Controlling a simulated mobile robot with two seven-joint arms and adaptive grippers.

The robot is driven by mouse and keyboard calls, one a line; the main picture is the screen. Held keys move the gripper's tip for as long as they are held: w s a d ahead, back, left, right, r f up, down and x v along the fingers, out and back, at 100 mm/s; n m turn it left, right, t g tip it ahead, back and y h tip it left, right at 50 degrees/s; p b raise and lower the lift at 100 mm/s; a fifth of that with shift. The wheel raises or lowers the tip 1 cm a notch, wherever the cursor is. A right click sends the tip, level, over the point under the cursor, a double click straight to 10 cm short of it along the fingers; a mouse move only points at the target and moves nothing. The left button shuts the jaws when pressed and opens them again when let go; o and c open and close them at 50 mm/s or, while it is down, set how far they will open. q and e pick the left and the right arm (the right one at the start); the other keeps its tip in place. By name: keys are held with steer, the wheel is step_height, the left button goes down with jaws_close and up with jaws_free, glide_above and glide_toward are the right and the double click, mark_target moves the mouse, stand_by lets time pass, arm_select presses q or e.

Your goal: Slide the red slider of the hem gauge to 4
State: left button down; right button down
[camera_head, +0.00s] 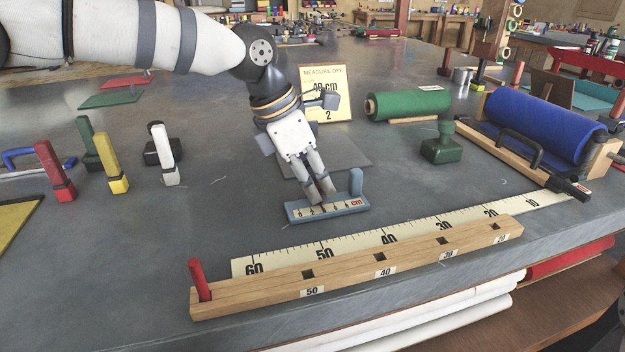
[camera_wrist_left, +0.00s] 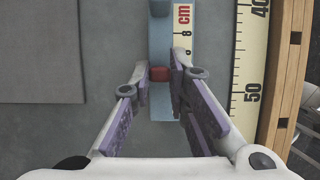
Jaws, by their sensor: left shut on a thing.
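The hem gauge (camera_head: 334,213) is a small blue bar with a white scale marked in cm and an upright blue post at its right end. It lies flat on the grey table. My left gripper (camera_head: 326,202) points down over the middle of the gauge. In the left wrist view, the gripper (camera_wrist_left: 161,75) is shut on the red slider (camera_wrist_left: 159,74), with a finger on either side. The slider stands beyond the printed 8 and the figure after it, towards the low end. The right finger covers the scale beside it, so the exact mark is hidden. My right gripper is not in view.
A long wooden rail (camera_head: 350,270) with a red peg (camera_head: 199,280) and a ruler strip (camera_head: 355,240) lie in front of the gauge. A green stamp-like block (camera_head: 441,150) stands to the right. Coloured upright handles stand at the left. A sign (camera_head: 326,92) stands behind.

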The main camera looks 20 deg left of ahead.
arm_select(q)
steer(key=c, duration=1.5)
jaws_free()
steer(key=shift+d, duration=0.1)
steer(key=v, duration=1.2)
steer(key=shift+w, duration=0.1)
